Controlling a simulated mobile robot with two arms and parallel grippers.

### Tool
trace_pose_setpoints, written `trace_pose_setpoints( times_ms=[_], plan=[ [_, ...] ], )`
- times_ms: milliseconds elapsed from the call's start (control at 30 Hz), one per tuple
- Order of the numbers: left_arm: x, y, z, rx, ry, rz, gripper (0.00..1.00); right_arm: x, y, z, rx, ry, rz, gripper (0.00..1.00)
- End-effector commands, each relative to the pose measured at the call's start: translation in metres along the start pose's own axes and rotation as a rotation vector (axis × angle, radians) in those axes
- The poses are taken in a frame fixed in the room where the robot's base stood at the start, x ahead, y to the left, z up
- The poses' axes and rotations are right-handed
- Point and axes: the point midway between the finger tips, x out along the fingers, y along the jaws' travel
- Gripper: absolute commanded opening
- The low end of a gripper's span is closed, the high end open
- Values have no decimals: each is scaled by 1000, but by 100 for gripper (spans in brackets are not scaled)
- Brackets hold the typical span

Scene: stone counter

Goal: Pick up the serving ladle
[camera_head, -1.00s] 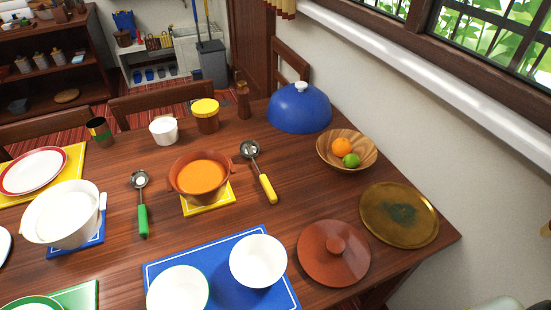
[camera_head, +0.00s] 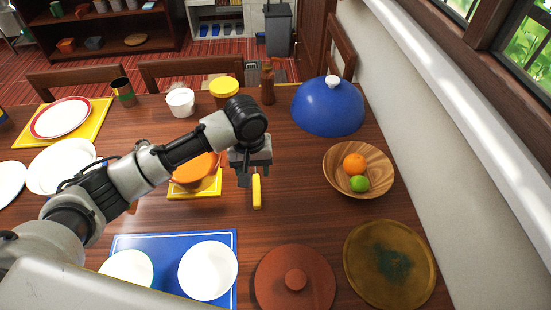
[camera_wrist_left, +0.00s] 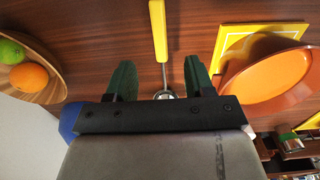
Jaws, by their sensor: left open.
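The yellow-handled serving ladle (camera_head: 256,191) lies on the wooden table; in the head view my gripper covers its bowl and shaft. My left gripper (camera_head: 244,178) is above it. In the left wrist view, the gripper (camera_wrist_left: 160,80) is open, its two green fingers on either side of the ladle's thin shaft. There the yellow handle (camera_wrist_left: 158,30) points away from the gripper, and the bowl shows partly at the gripper's base. I cannot tell if the fingers touch the table. My right gripper is not in view.
The orange soup pot (camera_head: 195,170) on a yellow trivet (camera_head: 198,191) stands close left of the gripper. A wooden fruit bowl (camera_head: 372,193) and blue dome (camera_head: 328,107) are to the right. A brown lid (camera_head: 272,278) is in front. Table between ladle and fruit bowl is clear.

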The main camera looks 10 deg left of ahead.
Motion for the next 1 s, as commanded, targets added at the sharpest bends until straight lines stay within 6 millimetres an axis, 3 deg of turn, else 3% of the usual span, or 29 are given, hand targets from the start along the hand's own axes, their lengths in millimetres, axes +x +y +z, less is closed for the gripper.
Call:
trace_pose_setpoints(
  times_ms=[400,567,800,1000],
  plan=[
    [54,0,4,1,-8,-20,53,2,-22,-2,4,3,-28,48],
    [67,1,0,0,-8,-20,53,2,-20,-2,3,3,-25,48],
    [101,2,-5,1,-7,-19,53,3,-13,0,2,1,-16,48],
    [108,2,-5,1,-5,-18,53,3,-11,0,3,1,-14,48]
  ],
)
